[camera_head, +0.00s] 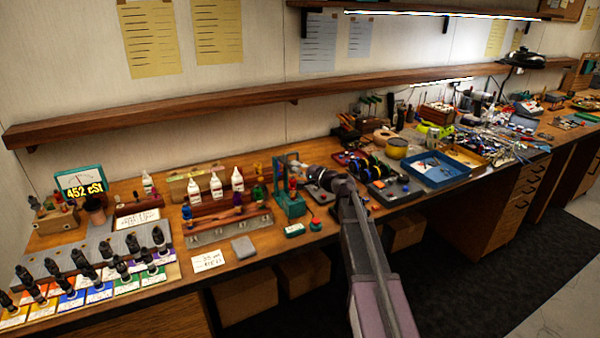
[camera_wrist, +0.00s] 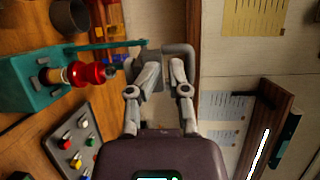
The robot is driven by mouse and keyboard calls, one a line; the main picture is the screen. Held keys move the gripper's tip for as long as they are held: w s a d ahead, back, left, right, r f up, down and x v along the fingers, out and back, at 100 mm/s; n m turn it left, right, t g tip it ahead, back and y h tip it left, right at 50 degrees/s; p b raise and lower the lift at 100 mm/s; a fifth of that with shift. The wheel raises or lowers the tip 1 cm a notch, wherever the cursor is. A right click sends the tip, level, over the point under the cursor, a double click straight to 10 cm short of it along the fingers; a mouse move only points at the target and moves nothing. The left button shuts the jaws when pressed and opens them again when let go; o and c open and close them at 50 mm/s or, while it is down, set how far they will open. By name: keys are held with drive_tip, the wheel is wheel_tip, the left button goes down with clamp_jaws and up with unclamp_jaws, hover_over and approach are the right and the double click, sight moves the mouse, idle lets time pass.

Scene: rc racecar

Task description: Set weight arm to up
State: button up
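A teal device (camera_head: 289,203) stands near the middle of the bench in the head view. In the wrist view, which is turned sideways, its teal body (camera_wrist: 32,82) carries a red and brass round part (camera_wrist: 85,74). A thin teal arm (camera_wrist: 105,45) runs from the device towards my fingertips. I take it to be the weight arm. My gripper (camera_wrist: 158,50) is open, with its fingers apart and the arm's tip at or near the gap. I cannot tell whether they touch. In the head view my gripper (camera_head: 318,178) is just right of the device.
A grey panel with coloured knobs (camera_wrist: 72,145) lies beside the device. White bottles (camera_head: 216,187) stand in a wooden rack to the left. A blue tray (camera_head: 432,172) and cluttered tools lie to the right. A wooden shelf (camera_head: 200,105) runs along the wall above.

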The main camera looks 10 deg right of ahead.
drive_tip(key=shift+s+d+p, duration=0.2)
drive_tip(key=shift+s+d, duration=0.3)
drive_tip(key=shift+d, duration=0.4)
drive_tip(key=shift+s+d+p, duration=0.15)
drive_tip(key=shift+s+d, duration=0.35)
drive_tip(key=shift+d, duration=0.4)
drive_tip(key=shift+r, duration=0.1)
drive_tip(key=c, duration=0.3)
drive_tip(key=shift+f, duration=0.2)
clamp_jaws()
drive_tip(key=d+f+n+t+h+b, duration=0.3)
drive_tip(key=d+f+n+h+b, duration=0.5)
drive_tip(key=h, duration=0.4)
drive_tip(key=s+a+r+n+t+y+b, duration=0.2)
drive_tip(key=s+a+n+t+y, duration=0.1)
drive_tip(key=n, duration=0.8)
drive_tip(key=s+a+r+n+t+y+b, duration=0.2)
drive_tip(key=s+a+n+t+y+b, duration=0.1)
drive_tip(key=n, duration=0.9)
drive_tip(key=s+a+y, duration=0.1)
drive_tip(key=a, duration=0.1)
drive_tip(key=shift+s+a+n, duration=0.25)
drive_tip(key=shift+a+n, duration=0.05)
